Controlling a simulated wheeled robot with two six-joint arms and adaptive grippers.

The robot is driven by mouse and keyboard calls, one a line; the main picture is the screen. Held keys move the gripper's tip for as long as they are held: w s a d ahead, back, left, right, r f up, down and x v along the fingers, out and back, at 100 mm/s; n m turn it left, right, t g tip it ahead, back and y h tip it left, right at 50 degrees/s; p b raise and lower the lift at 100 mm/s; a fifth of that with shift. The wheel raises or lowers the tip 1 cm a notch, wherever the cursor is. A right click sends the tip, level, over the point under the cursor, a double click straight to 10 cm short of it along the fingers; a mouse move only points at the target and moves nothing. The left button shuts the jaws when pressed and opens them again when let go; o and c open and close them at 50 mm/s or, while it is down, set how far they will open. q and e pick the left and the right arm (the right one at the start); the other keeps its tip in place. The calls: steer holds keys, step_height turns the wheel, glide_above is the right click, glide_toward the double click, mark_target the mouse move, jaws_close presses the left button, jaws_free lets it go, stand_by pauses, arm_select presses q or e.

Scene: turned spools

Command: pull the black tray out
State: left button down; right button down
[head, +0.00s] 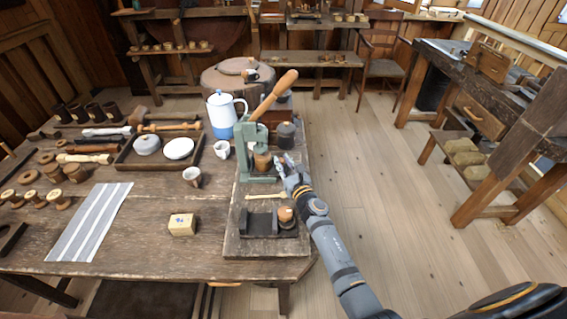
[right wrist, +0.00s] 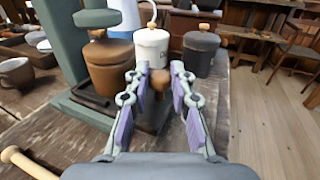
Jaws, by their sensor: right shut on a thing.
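A black tray (head: 260,224) lies on the wooden board at the near side of the green press (head: 258,145). A thin black edge (right wrist: 90,98) also shows at the foot of the press in the right wrist view; I cannot tell whether it belongs to a tray. My right gripper (head: 284,162) is beside the press, on its right. In the right wrist view its fingers (right wrist: 157,80) are closed around a brown thing with a rounded top (right wrist: 153,112), partly hidden by the fingers. My left gripper is out of view.
A wooden-knobbed tamper (head: 286,215) stands beside the black tray. A dark canister (head: 285,135) and a blue-white pot (head: 221,115) stand close to the press. A wooden spoon (head: 266,196) lies on the board. Floor is free to the right.

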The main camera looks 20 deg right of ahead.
steer(key=d, duration=0.2)
steer(key=s+d, duration=0.1)
steer(key=d, duration=0.2)
steer(key=s+d+b, duration=0.1)
steer(key=d, duration=0.1)
steer(key=shift+d, duration=0.2)
steer(key=c, duration=1.4)
jaws_free()
steer(key=shift+s, duration=0.1)
steer(key=s, duration=0.7)
steer(key=shift+s+d+f, duration=0.1)
steer(key=shift+d, duration=0.25)
steer(key=shift+s, duration=0.1)
